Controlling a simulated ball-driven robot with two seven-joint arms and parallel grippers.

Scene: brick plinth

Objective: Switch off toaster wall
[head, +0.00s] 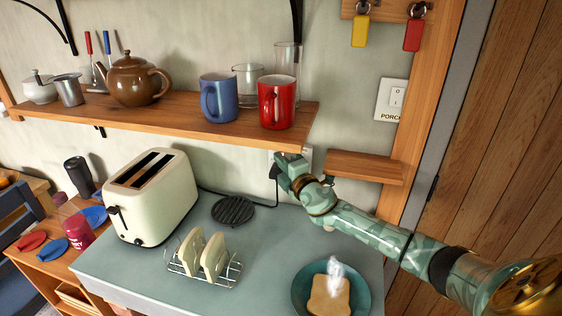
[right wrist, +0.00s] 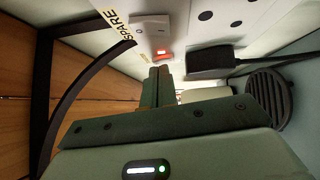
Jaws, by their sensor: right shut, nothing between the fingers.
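The cream toaster (head: 165,205) stands on the grey counter at the left, its two slots empty. My right gripper (head: 288,168) is at the wall just under the shelf, shut with nothing between its fingers. It partly hides a white wall socket plate (head: 306,154). In the right wrist view, my closed fingertips (right wrist: 160,72) are just below a switch with a red light (right wrist: 161,53); I cannot tell whether they touch. A second white switch (right wrist: 150,28) is beside it, near a label reading SPARE. A black plug (right wrist: 209,62) sits in the plate. My left gripper is not in view.
The shelf (head: 190,125) above holds mugs, glasses and a teapot. A small wooden ledge (head: 365,167) is right of my gripper. A black trivet (head: 232,211), a toast rack (head: 205,268) and a plate (head: 302,287) with steaming toast are on the counter. Another switch (head: 393,99) is labelled PORCH.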

